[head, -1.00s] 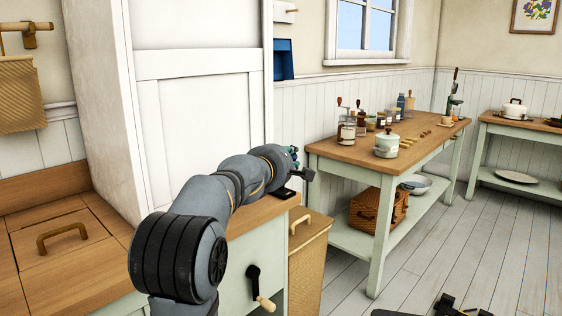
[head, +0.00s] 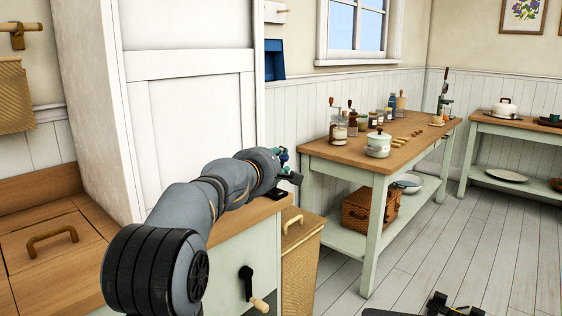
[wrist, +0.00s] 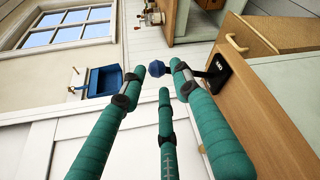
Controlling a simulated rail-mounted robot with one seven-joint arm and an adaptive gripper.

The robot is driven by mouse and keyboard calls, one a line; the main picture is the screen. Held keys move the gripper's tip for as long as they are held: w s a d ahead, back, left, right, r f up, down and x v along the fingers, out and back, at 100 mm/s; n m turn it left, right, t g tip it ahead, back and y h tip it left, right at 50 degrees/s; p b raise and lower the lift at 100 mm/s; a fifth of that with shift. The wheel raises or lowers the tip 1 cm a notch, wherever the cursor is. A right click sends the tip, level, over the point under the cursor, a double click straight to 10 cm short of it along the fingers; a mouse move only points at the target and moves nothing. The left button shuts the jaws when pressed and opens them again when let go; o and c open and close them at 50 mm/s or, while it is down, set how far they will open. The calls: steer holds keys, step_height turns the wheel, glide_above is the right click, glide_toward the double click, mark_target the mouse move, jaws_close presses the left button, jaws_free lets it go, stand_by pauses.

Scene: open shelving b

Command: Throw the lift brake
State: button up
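The lift brake appears to be a black base plate (wrist: 220,70) with a dark lever ending in a faceted blue knob (wrist: 157,68). The plate also shows in the head view (head: 267,195), at the corner of the wooden counter. My gripper (wrist: 157,80) has teal fingers spread apart in the wrist view, with the knob between or just beyond the fingertips. I cannot tell whether a finger touches it. In the head view my gripper (head: 287,168) is above the counter's edge, where the knob is hard to make out.
A tall white cabinet (head: 190,100) stands behind my arm. A crank handle (head: 248,285) sticks out of the counter's front. A wooden bin (head: 300,270) stands beside the counter. A table (head: 330,152) with jars and a pot is to the right, with open floor in front.

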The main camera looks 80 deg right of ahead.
steer(key=a, duration=0.5)
steer(key=shift+w+r, duration=0.15)
steer(key=shift+r, duration=0.25)
steer(key=shift+d, duration=0.1)
